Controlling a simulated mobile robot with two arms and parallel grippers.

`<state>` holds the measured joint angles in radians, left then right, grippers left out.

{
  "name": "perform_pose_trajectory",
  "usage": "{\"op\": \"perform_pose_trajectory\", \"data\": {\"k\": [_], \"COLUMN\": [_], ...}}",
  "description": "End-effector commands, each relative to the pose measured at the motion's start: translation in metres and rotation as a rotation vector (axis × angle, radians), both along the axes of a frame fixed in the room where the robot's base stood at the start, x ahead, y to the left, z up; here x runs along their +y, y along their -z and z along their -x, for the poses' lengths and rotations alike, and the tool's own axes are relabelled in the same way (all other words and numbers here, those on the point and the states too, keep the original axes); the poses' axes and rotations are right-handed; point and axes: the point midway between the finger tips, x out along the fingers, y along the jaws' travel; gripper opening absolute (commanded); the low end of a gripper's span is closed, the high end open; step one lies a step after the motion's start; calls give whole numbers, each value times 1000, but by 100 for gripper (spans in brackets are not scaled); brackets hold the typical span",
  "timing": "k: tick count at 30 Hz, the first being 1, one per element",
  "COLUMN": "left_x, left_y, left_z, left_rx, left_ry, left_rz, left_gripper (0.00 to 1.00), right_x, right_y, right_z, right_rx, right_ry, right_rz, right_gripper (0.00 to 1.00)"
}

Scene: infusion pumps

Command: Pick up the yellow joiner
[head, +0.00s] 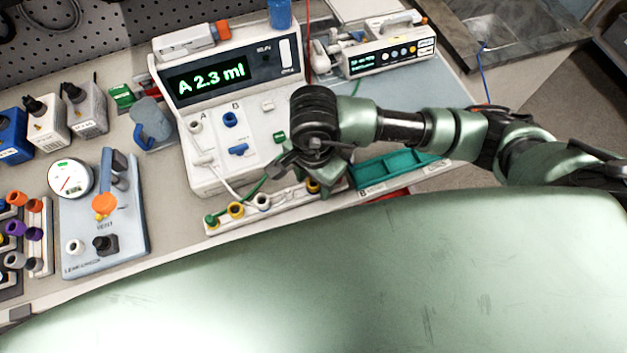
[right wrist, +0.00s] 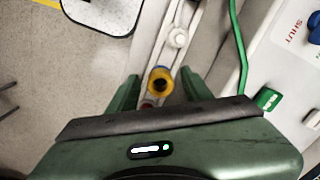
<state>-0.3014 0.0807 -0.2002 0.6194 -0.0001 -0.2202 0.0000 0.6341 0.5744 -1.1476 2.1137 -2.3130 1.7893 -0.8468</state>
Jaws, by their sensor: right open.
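A yellow joiner with a dark centre (right wrist: 160,82) sits on the narrow white rail (right wrist: 199,22) in the right wrist view. In the head view a bit of yellow (head: 313,186), likely the same piece, shows under my right gripper (head: 316,178). The gripper points down at the rail, its two green fingers apart on either side of the joiner. The fingers do not visibly close on it. Another yellow-ringed piece (head: 236,210) stands further left on the rail. My left gripper is not in view.
A white piece (right wrist: 178,38) and a partly hidden red piece (right wrist: 147,104) neighbour the joiner. A green tube (right wrist: 240,50) runs beside the rail. The pump reading "A 2.3 ml" (head: 208,83) stands behind. A teal tray (head: 400,171) lies to the right.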

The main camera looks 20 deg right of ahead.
Motion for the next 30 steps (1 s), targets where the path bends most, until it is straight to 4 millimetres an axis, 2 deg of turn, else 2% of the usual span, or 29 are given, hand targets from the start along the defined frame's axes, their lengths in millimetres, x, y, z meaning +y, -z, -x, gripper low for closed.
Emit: {"op": "perform_pose_trajectory", "data": {"k": [4, 5, 10, 23, 26, 30], "left_x": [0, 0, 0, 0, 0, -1], "left_y": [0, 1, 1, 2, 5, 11], "left_z": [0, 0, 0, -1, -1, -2], "left_rx": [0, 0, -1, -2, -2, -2], "left_ry": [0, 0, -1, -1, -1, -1], "left_rz": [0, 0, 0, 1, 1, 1], "left_gripper": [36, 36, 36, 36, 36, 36], "right_x": [0, 0, 0, 0, 1, 1], "right_y": [0, 0, 0, -6, -16, -41], "right_z": [0, 0, 0, -1, -2, -2], "right_rx": [0, 0, 0, -3, -4, -8], "right_ry": [0, 0, 0, 0, 0, -1], "right_rz": [0, 0, 0, -2, -3, -5], "right_gripper": [50, 47, 0, 0, 0, 0]}}
